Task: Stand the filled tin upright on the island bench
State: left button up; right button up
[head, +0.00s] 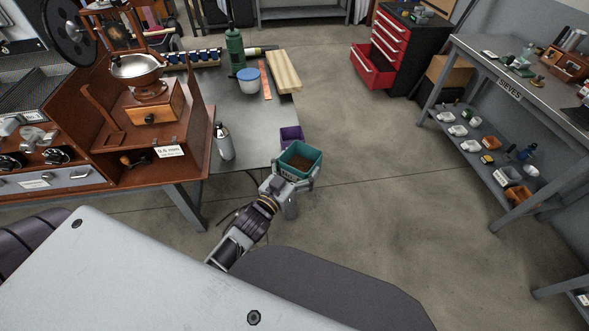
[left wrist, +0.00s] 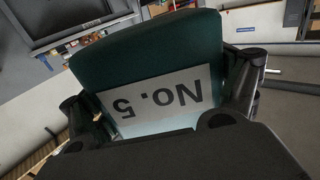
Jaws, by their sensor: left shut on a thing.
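The filled tin (head: 301,160) is teal, square and open-topped, with brown grounds or beans inside. My left gripper (head: 291,183) is shut on it, its fingers on either side of the tin. The tin is held up over the right front corner of the grey bench (head: 240,110) or just off its edge; I cannot tell the height. It looks nearly upright, opening up. In the left wrist view the tin (left wrist: 150,60) fills the middle, and its white "No. 5" label appears upside down. My right gripper is not in view.
A purple container (head: 291,134) stands on the bench just behind the tin. A wooden grinder (head: 150,105) stands left. Open floor lies right, before the sieve bench (head: 520,75).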

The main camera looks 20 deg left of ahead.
pick_arm(q)
jog(key=d+r+m+g+h, duration=0.2)
jog(key=d+r+m+h, duration=0.1)
jog(key=r, duration=0.5)
jog(key=d+r+m+g+h, duration=0.1)
jog(key=d+r+m+h, duration=0.1)
jog(key=d+r+h, duration=0.3)
jog(key=shift+s+d+r+m+g, duration=0.4)
jog(key=shift+d+r, duration=0.95)
jog(key=shift+d, duration=0.05)
